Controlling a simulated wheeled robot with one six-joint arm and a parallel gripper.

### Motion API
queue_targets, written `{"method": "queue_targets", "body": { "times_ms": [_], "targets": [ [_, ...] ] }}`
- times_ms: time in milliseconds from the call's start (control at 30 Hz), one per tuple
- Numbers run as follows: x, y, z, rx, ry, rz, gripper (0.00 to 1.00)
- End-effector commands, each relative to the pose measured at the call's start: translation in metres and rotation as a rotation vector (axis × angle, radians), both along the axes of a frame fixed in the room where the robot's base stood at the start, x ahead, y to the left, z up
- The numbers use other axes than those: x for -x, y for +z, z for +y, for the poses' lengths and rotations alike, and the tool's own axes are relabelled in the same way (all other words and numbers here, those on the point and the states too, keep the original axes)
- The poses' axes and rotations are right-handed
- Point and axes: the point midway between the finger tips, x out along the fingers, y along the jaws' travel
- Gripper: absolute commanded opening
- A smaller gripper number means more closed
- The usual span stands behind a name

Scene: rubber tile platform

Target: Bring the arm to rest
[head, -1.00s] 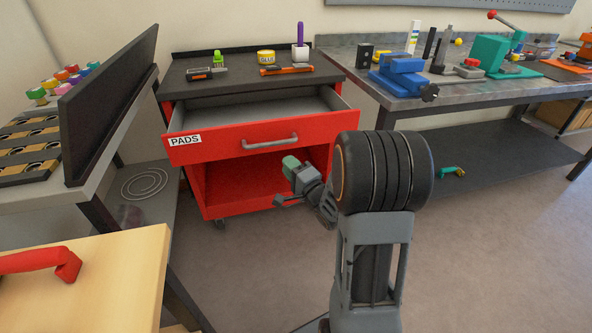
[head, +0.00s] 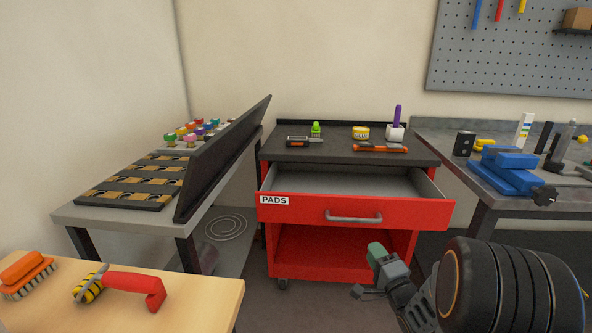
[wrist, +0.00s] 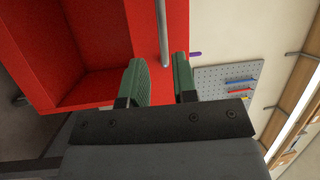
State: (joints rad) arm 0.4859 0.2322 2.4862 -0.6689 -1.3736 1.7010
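My gripper (head: 368,268) is at the lower right of the head view, in front of the red cart (head: 268,247), with my dark arm behind it. In the wrist view my gripper (wrist: 160,82) shows two green finger pads with a clear gap between them. Nothing is held between the pads. The cart's drawer (head: 300,214), labelled PADS, stands open and looks empty where I can see into it. Its handle (head: 354,217) also shows in the wrist view (wrist: 162,35), ahead of the fingers.
A wooden table (head: 203,301) with a brush (head: 25,272) and a red-handled tool (head: 128,283) is at lower left. A grey bench (head: 107,217) with a tilted dark panel (head: 222,160) stands left of the cart. A workbench with a blue vise (head: 508,170) stands at right.

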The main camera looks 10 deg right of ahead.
Motion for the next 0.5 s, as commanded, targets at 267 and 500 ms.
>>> {"method": "queue_targets", "body": {
  "times_ms": [267,500],
  "targets": [
    [-0.008,0.103,0.007,0.502,-0.159,0.285,0.27],
    [0.033,0.188,0.027,0.947,-0.085,0.659,0.27]
  ]
}}
